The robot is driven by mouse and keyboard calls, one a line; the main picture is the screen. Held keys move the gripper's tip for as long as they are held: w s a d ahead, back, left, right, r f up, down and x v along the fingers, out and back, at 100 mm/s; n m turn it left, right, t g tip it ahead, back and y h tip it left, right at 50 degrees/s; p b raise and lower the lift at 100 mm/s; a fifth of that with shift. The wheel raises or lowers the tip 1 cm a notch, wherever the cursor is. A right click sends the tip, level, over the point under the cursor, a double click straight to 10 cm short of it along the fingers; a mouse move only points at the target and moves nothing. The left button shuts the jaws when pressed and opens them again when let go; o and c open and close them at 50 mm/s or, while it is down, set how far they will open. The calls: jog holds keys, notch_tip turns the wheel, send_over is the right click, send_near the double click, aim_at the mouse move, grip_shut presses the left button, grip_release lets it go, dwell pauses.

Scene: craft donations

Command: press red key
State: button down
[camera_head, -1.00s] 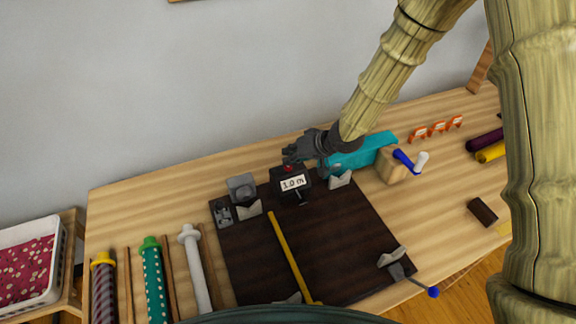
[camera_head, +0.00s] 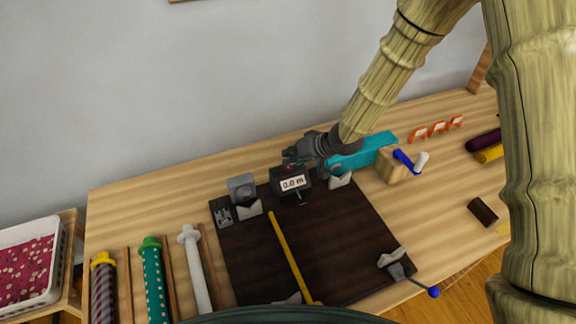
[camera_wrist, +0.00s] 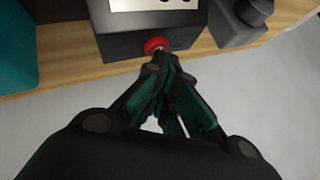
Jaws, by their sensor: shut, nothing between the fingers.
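The red key (camera_head: 287,168) is a small red round button on the back side of a dark box (camera_head: 303,187) with a white display. The display's characters are too small to read surely. In the wrist view the red key (camera_wrist: 156,45) shows on the box's face, just beyond the fingertips. My gripper (camera_head: 292,157) is shut and empty, with its fingertips at the red key. In the wrist view the tips of my gripper (camera_wrist: 160,60) seem to meet or nearly meet the key; I cannot tell whether they press it.
The box stands on a dark board (camera_head: 340,240) with a yellow rod (camera_head: 290,255). A teal block (camera_head: 365,152) is close to the right of my gripper. A grey block (camera_head: 241,187) stands left of the box. Wrapped rolls (camera_head: 152,280) lie at front left.

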jog(key=shift+r, duration=0.1)
jog(key=shift+r+p, duration=0.8)
jog(key=shift+p, duration=0.2)
notch_tip(320, 180, up, 5)
jog(key=p, duration=0.4)
jog(key=shift+p, duration=0.4)
